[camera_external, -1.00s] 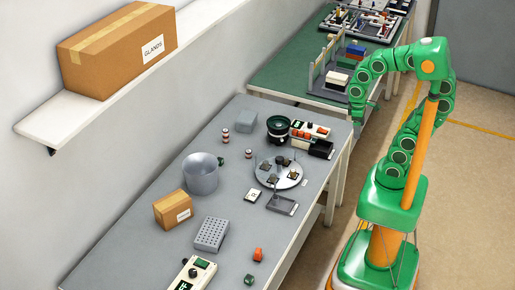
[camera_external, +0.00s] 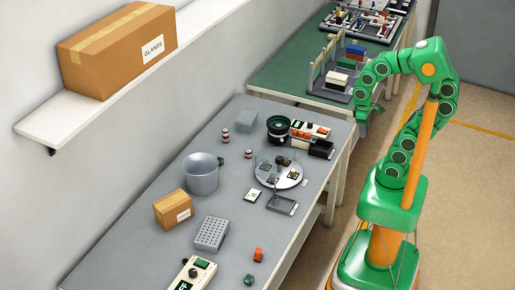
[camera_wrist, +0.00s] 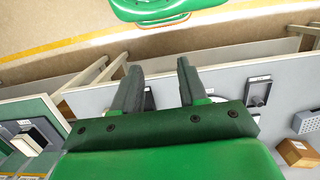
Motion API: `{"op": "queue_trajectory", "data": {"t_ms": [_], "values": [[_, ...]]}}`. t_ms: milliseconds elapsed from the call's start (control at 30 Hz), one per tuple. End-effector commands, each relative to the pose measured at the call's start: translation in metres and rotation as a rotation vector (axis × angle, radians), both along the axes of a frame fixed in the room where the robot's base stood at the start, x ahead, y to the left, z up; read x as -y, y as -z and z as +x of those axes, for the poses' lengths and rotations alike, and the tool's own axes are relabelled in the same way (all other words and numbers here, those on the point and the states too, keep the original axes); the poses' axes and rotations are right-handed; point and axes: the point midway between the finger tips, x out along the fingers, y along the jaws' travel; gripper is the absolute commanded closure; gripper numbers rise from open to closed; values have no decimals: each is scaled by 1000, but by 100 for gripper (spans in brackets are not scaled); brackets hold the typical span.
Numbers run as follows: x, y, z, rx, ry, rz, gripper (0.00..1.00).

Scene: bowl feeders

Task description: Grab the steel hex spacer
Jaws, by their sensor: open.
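I cannot pick out the steel hex spacer for certain in either view. Several small parts, too small to identify, sit on a round grey disc (camera_external: 262,178) on the grey bench, around a dark centre post (camera_external: 280,160). My gripper (camera_external: 364,122) hangs beyond the right edge of the bench, up and right of the disc and apart from it. In the wrist view my gripper (camera_wrist: 157,75) has its two fingers spread, with nothing between them. The gripper body hides much of the bench there.
By the disc are a grey tray (camera_external: 281,204), a black bin (camera_external: 321,149) and a dark green-black bowl (camera_external: 279,128). A grey cylinder (camera_external: 201,175), a carton (camera_external: 173,209) and a perforated block (camera_external: 211,234) stand farther left. A green bench (camera_external: 285,80) with racks lies behind.

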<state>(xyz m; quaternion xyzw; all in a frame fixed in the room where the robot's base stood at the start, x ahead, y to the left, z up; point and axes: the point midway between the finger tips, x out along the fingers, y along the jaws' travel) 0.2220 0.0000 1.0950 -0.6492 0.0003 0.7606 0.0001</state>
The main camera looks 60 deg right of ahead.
Motion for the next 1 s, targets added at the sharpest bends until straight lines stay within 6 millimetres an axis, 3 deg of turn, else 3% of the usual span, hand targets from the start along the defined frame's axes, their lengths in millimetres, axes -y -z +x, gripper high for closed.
{"op": "queue_trajectory", "data": {"t_ms": [167, 467, 1000], "values": [[-7, 2, 21, 3, -3, -4, 57], [-37, 13, 87, 30, 1, -13, 57], [-124, 55, 192, 84, 5, -22, 57]]}}
